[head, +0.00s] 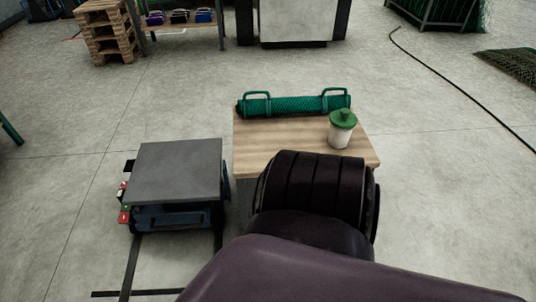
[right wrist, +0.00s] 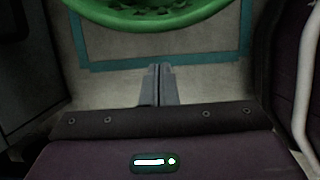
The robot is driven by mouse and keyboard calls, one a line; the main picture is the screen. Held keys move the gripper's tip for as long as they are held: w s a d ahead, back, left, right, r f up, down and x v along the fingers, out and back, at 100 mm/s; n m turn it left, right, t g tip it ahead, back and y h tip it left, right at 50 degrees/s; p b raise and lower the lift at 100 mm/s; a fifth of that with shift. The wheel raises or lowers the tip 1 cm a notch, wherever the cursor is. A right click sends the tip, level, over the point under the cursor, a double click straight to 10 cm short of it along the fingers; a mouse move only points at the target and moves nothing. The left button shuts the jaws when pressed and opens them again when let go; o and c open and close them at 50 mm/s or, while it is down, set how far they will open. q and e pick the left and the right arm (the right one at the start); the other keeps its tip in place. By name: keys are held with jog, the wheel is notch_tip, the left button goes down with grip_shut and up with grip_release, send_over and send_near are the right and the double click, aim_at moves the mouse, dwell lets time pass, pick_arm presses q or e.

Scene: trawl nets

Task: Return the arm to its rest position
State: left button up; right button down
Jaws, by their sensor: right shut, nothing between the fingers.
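My right arm reaches in from the bottom right of the head view and covers the near part of the wooden table (head: 285,150). Its gripper is hidden there. In the right wrist view my right gripper (right wrist: 157,68) is shut and empty, its two fingers together over the grey floor. My left gripper is not in either view.
A green net roll (head: 295,105) with handles and a white jar with a green lid (head: 342,129) are on the table. A grey-topped cart (head: 178,168) stands left of it. A green rounded thing (right wrist: 155,12) hangs over the right wrist view's top.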

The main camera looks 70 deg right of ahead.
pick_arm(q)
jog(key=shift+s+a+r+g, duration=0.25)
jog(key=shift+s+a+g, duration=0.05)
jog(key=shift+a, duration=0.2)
pick_arm(e)
jog(key=shift+w+a+r, duration=0.1)
jog(key=shift+w+r, duration=0.05)
jog(key=shift+r, duration=0.5)
